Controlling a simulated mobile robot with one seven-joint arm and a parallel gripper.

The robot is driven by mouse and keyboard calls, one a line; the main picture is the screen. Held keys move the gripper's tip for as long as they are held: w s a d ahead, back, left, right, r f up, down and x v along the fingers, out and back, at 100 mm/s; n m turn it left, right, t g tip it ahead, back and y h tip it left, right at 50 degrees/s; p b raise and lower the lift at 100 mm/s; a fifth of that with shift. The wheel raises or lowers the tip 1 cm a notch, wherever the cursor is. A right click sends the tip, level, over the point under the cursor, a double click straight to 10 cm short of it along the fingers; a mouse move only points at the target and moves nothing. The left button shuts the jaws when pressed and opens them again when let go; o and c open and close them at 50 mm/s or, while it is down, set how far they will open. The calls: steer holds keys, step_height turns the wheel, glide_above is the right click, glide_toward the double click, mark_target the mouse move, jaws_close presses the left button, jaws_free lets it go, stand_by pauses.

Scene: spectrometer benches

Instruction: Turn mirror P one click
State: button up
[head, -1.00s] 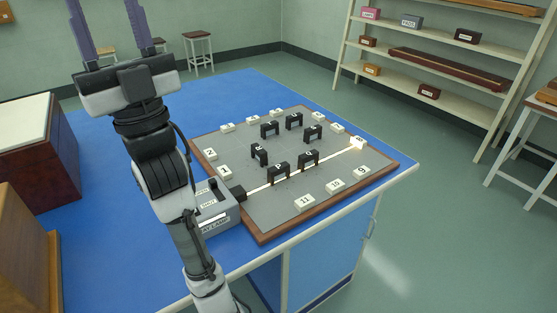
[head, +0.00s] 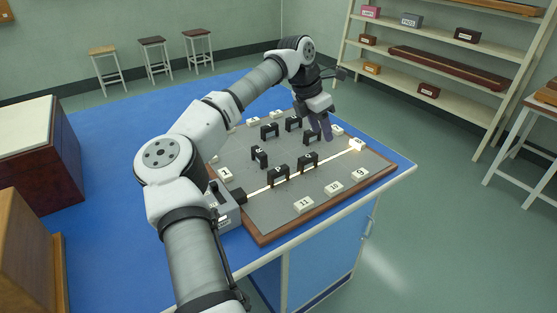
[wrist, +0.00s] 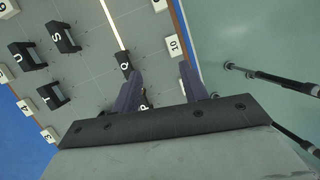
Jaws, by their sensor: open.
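Mirror P (head: 278,168) is a small black bridge-shaped piece on the grey board (head: 252,215), beside the lamp end of the bright beam. In the wrist view, mirror P (wrist: 144,103) is mostly hidden behind my left finger; part of its letter shows. Mirror Q (head: 308,159) stands farther along the beam and shows in the wrist view (wrist: 125,66) just left of the fingertips. My gripper (head: 321,135) is open and empty, pointing down above the board. In the wrist view its fingertips (wrist: 160,72) are apart, with grey board between them.
Other black mirrors (head: 269,130) stand on the board's far half. White numbered blocks line its edges, such as 11 (head: 303,205) and 10 (wrist: 173,46). The beam ends at a lit block (head: 358,144). The grey lamp box (head: 222,213) stands at the near left, partly behind my arm.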

mark_target(278, 169)
steer(key=a+n+y, duration=0.1)
steer(key=a+y, duration=0.3)
steer(key=a, duration=0.7)
steer(key=shift+g, duration=0.3)
steer(key=f+p, duration=0.1)
steer(key=f, duration=0.5)
steer(key=f+p, duration=0.2)
steer(key=f, duration=0.5)
steer(key=shift+w+d+f, duration=0.15)
steer(key=shift+w, duration=0.05)
jaws_close()
